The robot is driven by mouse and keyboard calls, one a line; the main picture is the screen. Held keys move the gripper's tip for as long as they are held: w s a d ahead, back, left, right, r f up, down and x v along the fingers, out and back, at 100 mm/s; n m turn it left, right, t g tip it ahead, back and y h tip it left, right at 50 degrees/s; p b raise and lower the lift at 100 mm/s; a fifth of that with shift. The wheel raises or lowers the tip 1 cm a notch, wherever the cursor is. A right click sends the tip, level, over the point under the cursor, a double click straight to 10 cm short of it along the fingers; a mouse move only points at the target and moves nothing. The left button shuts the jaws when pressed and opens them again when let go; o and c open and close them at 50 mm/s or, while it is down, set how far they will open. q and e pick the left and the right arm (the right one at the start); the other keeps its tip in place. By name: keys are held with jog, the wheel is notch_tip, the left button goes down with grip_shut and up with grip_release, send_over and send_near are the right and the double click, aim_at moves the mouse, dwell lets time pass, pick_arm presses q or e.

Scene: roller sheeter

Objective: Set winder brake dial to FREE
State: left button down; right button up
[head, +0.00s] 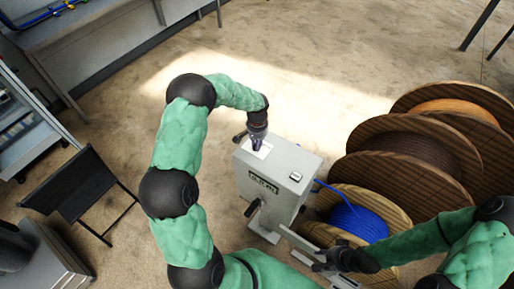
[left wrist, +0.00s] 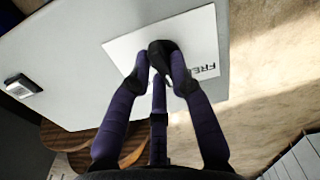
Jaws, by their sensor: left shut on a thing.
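The winder (head: 275,180) is a light grey box on the floor at the middle of the head view. A white label plate (left wrist: 120,48) lies on its top, with letters reading "FRE" at its right, the rest covered by a finger. The brake dial (left wrist: 162,46) is a dark knob on this plate. My left gripper (left wrist: 160,68) is shut on the dial, its purple fingers at either side. In the head view it hides the dial. My right gripper (head: 325,262) is low at the winder's right, near a grey bar; its fingers are too small to read.
A crank handle (head: 252,208) sticks out of the winder's front. A reel of blue cable (head: 355,222) stands close at its right, with larger wooden reels (head: 408,150) behind. A black stand (head: 75,185) is at left. Floor behind the winder is clear.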

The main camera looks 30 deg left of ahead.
pick_arm(q)
jog(key=n+b, duration=0.2)
jog(key=n, duration=0.1)
jog(key=shift+w+f, duration=0.1)
jog(key=shift+n+b, duration=0.9)
jog(key=shift+n, duration=0.3)
jog(key=c, duration=1.1)
grip_release()
jog(key=shift+r, duration=0.2)
notch_tip(320, 180, up, 12)
jog(key=shift+f, duration=0.1)
